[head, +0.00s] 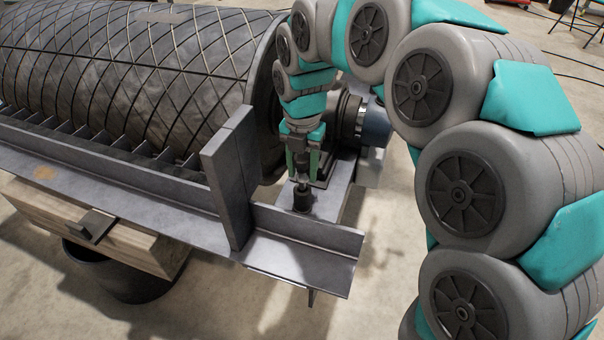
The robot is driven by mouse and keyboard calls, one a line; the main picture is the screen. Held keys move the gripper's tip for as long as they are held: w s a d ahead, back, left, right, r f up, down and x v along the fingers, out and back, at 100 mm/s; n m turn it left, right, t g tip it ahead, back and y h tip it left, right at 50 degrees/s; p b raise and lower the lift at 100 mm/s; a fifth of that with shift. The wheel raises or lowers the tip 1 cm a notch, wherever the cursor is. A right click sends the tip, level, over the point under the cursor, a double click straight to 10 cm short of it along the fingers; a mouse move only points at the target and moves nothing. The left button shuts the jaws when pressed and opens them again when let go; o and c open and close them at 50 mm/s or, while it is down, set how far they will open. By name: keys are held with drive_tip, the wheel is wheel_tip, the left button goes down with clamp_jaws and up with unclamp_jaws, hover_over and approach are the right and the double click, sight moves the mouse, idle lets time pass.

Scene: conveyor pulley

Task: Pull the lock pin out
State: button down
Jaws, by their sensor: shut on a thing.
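My gripper (301,165) is at the end of my arm, pointing down over the metal frame beside the right end of the pulley. Its fingers are shut on a slim metal pin, the lock pin (302,186). The pin stands roughly upright above a dark round socket (302,201) on the frame. Its lower end meets or sits in the socket; I cannot tell how deep. The pin's upper part is hidden between the fingers.
A large black pulley (130,75) with a diamond-pattern surface lies behind a metal rail (110,170). An upright metal plate (231,175) stands left of my gripper. A bearing housing and shaft (350,118) are close behind it. A wooden beam (130,243) and black bucket (125,280) are below.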

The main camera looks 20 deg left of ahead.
sight(302, 156)
drive_tip(key=shift+r+p, duration=0.85)
drive_tip(key=shift+r, duration=0.95)
drive_tip(key=shift+r+p, duration=0.3)
drive_tip(key=shift+r, duration=2.05)
